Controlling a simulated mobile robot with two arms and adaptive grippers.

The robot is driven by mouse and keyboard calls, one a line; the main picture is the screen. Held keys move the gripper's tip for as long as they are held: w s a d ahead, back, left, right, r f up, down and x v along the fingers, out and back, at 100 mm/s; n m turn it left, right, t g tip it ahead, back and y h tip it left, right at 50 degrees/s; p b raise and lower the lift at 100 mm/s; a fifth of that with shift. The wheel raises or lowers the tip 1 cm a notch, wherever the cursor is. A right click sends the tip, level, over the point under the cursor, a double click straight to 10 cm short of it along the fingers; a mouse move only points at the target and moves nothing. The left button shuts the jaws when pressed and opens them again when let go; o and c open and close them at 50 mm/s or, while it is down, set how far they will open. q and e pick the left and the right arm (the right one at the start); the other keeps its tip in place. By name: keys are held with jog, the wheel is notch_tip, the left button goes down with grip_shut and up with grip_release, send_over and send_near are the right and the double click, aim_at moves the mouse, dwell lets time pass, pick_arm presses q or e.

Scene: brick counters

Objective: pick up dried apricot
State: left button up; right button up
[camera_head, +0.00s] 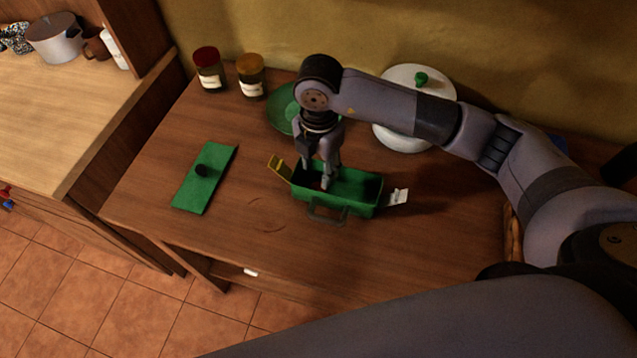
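I cannot make out a dried apricot for certain. An open green box (350,208) with a handle on its near side stands on the wooden table. My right gripper (324,183) points down into the left part of the box, its fingertips below the rim. A small reddish patch shows by the fingertips, too small to identify. The fingers hide part of the inside, and the right part of the box is dark. I cannot tell whether the fingers are open or shut on something. My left gripper is not in view.
A flat green panel with a dark knob (217,164) lies left of the box. Two jars (208,72) (251,77), a green plate (281,112) and a white lidded pot (400,138) stand behind. The table's front left is clear. A lighter counter (50,120) is at left.

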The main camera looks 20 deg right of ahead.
aim_at(319, 185)
jog(key=shift+f, duration=0.25)
jog(key=shift+f+p, duration=0.5)
jog(key=shift+f, duration=2.3)
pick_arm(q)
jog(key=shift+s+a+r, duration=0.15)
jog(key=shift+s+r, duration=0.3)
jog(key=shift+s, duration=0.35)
pick_arm(e)
jog(key=shift+c, duration=0.5)
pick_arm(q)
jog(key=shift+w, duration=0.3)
pick_arm(e)
jog(key=c, duration=0.5)
